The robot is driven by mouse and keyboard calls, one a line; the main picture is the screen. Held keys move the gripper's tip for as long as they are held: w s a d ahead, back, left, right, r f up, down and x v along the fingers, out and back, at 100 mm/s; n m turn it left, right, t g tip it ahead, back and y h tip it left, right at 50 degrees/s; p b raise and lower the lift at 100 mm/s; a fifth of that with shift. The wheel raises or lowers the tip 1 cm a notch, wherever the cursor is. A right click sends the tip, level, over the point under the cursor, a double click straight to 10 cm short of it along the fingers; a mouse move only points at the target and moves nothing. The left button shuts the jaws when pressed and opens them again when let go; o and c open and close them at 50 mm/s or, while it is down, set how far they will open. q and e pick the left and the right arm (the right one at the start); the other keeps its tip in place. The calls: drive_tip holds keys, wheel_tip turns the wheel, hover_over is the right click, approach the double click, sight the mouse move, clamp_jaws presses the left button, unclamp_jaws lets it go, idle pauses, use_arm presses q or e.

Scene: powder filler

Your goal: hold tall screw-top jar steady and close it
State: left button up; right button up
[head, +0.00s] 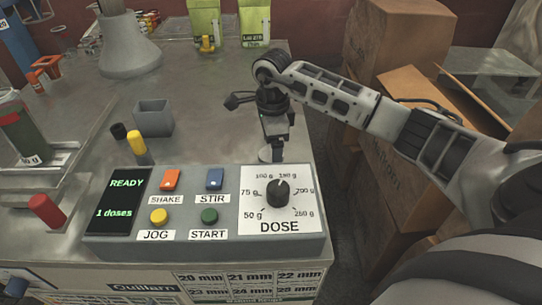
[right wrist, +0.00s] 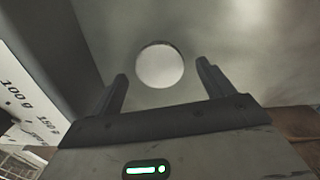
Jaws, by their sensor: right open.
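A round white disc (head: 265,155), which looks like a lid, lies flat on the metal bench just behind the control panel. The right wrist view shows the same disc (right wrist: 160,66) ahead of my right gripper, roughly centred between the fingers. My right gripper (head: 274,152) points down near the disc, its fingers (right wrist: 161,78) apart with nothing between them. A green cylindrical container (head: 28,140) with a white label stands at the left edge, partly cut off; I cannot tell if it is the tall jar. My left gripper is not in view.
The control panel (head: 105,243) has buttons, a DOSE dial (head: 278,193) and a display reading READY, 1 doses. Cardboard boxes (head: 400,45) stand right of the bench edge.

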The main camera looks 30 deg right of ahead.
drive_tip(key=shift+f, duration=0.55)
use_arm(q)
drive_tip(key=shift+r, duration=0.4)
use_arm(e)
drive_tip(key=shift+c, duration=0.3)
drive_tip(key=c, duration=1)
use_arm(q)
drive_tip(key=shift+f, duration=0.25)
